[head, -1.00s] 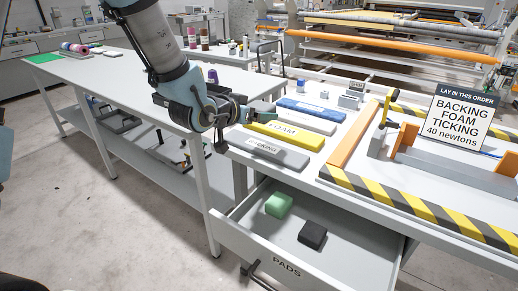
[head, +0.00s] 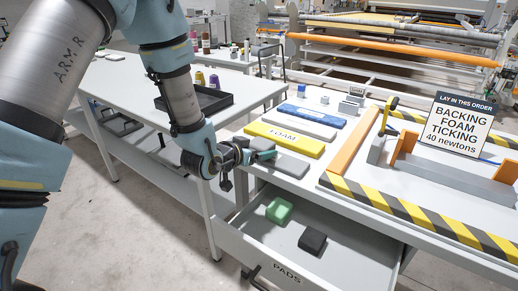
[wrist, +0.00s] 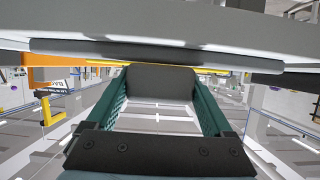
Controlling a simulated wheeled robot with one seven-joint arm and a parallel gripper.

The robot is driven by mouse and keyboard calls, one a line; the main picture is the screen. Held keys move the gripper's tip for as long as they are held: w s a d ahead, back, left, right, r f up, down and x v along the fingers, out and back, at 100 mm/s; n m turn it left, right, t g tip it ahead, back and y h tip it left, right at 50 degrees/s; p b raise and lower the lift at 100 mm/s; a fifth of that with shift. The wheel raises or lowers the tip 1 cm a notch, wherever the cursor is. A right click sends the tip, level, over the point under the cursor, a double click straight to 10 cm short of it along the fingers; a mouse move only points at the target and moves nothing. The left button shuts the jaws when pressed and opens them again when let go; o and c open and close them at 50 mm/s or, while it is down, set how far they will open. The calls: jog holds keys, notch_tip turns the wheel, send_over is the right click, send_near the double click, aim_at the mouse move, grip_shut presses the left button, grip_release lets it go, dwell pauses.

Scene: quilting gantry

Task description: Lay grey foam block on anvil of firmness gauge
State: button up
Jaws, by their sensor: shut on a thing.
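In the wrist view a dark grey block, which I take for the grey foam block (wrist: 160,82), sits between the two green fingers of my gripper (wrist: 160,105).
The open PADS drawer (head: 345,232) below holds a green block (head: 279,210) and a black block (head: 312,241). Yellow foam (head: 284,140) and blue (head: 311,116) slabs lie behind my gripper. A striped frame (head: 430,220) with orange bars and a sign (head: 457,124) fills the right.

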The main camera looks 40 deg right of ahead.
jog(key=shift+f, duration=0.2)
jog(key=o, duration=1)
jog(key=shift+o, duration=0.2)
jog(key=shift+r, duration=0.1)
jog(key=shift+r, duration=0.2)
jog(key=p+v, duration=0.7)
jog(key=v, duration=0.5)
